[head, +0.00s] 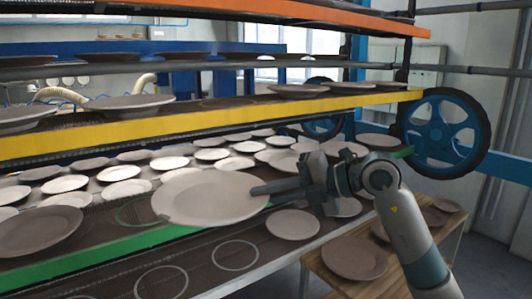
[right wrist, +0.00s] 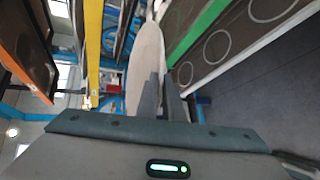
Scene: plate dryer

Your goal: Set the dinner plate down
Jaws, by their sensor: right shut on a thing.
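The dinner plate (head: 208,196) is large, round and grey-beige. My right gripper (head: 262,188) is shut on its right rim and holds it nearly level above the green-edged shelf (head: 95,262) of the dryer. A green ring mark (head: 128,214) shows partly from under the plate's left side. In the right wrist view the plate (right wrist: 144,65) is seen edge-on between the fingers (right wrist: 160,98). Whether the plate touches the shelf I cannot tell. My left gripper is not in view.
Many plates stand on the dryer's shelves, one brown plate (head: 38,231) at the left of the green-edged shelf. The yellow-edged shelf (head: 200,127) lies above. Empty white rings (head: 235,255) mark the lower shelf. A wooden table (head: 325,272) with plates stands at right.

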